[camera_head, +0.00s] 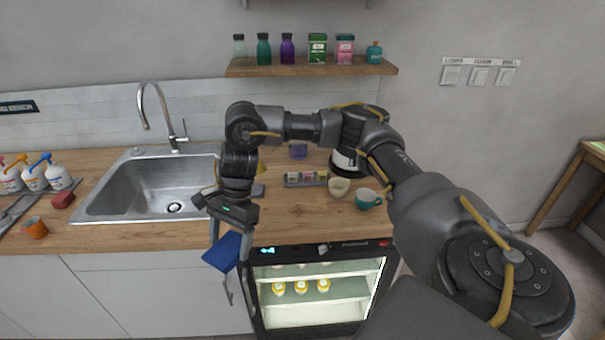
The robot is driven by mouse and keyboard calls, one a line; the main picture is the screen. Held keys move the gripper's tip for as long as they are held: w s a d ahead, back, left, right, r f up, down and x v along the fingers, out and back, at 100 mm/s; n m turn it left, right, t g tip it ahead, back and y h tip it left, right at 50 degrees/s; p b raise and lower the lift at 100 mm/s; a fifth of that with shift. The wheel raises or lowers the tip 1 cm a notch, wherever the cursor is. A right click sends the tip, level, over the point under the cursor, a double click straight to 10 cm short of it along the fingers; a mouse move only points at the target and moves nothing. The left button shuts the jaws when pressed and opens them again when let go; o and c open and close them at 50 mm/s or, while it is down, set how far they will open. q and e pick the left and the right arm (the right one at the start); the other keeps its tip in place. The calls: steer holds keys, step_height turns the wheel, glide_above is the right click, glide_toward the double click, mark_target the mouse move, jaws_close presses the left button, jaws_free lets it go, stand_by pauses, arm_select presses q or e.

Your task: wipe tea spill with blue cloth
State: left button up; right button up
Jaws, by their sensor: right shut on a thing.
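My right gripper (229,246) is shut on the blue cloth (219,253). The cloth hangs tilted between its fingers, in front of the counter's front edge, between the sink and the lit fridge. My right arm reaches in from the right and bends down over the counter. A cream cup (339,187) and a teal cup (368,199) stand on the wooden counter (300,222) to the right of the gripper. I cannot make out a tea spill; my arm and gripper hide part of the counter. My left gripper is not in view.
A metal sink (150,190) with a tall tap (160,115) is left of the gripper. A small tray (306,180) and a kettle (345,163) stand toward the back. Spray bottles (35,177), a red sponge (63,200) and an orange cup (35,228) are at far left. A glass-front fridge (320,290) sits below.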

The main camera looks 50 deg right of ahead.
steer(key=w+d+f+m+t+h+p, duration=0.1)
steer(key=w+d+m+t+h+p, duration=0.15)
steer(key=w+d+m, duration=0.5)
steer(key=w+d+f+m+t+h+p, duration=0.1)
steer(key=w+d+m+t, duration=0.15)
steer(key=d+m, duration=0.95)
steer(key=s+d+f+m+h+p, duration=0.1)
steer(key=d+m, duration=0.4)
steer(key=d, duration=0.6)
steer(key=shift+s+d+f+t+h, duration=0.3)
steer(key=shift+s+d+f+h, duration=0.1)
steer(key=shift+s+h, duration=0.15)
